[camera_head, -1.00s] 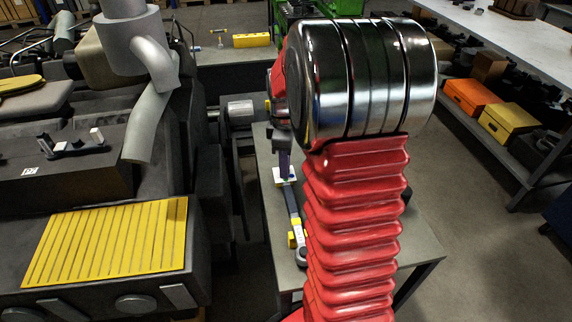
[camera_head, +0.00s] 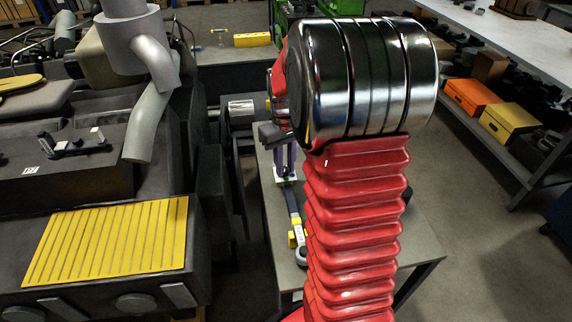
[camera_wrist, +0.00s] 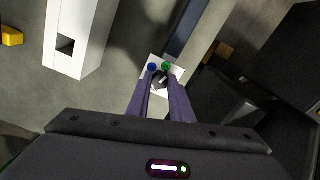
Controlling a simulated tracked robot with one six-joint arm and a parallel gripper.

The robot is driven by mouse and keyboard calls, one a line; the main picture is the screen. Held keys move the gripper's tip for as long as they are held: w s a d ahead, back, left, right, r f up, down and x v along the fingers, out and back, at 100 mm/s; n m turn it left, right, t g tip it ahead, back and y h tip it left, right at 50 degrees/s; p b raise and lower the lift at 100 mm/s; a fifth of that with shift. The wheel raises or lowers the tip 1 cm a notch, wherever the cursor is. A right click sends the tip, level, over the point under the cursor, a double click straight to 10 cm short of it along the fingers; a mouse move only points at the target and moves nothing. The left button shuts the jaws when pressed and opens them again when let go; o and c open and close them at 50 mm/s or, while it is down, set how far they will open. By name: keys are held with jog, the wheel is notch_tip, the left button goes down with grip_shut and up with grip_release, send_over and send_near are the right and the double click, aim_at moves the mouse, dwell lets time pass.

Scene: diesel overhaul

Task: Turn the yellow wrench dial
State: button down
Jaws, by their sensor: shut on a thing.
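My gripper (camera_wrist: 160,79) points down at a white square plate (camera_wrist: 177,73) on the bench, and its two purple fingers close on a small dark piece over the plate, seemingly the wrench dial. Blue and green spots show at the fingertips. The dial itself is mostly hidden by the fingers, and I see no yellow on it. The dark wrench bar (camera_head: 293,205) runs from the plate toward the near side, with yellow blocks (camera_head: 291,239) and a round dark-and-white end (camera_head: 301,256). The bar also shows in the wrist view (camera_wrist: 188,28). My red arm hides part of the bench.
The grey bench (camera_head: 423,244) lies under the wrench. A white block with a square hole (camera_wrist: 82,38) stands close by in the wrist view. The large engine (camera_head: 75,155) is at left. Shelving with orange (camera_head: 471,96) and yellow boxes (camera_head: 509,121) is at right.

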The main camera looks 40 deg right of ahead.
aim_at(285, 169)
jog(key=m, duration=0.4)
jog(key=shift+m, duration=0.3)
jog(key=shift+w+m, duration=0.1)
jog(key=shift+m, duration=1.6)
jog(key=c, duration=1.6)
grip_release()
jog(key=shift+o, duration=0.2)
jog(key=shift+r, duration=0.1)
notch_tip(285, 169, up, 14)
jog(key=shift+f, duration=0.2)
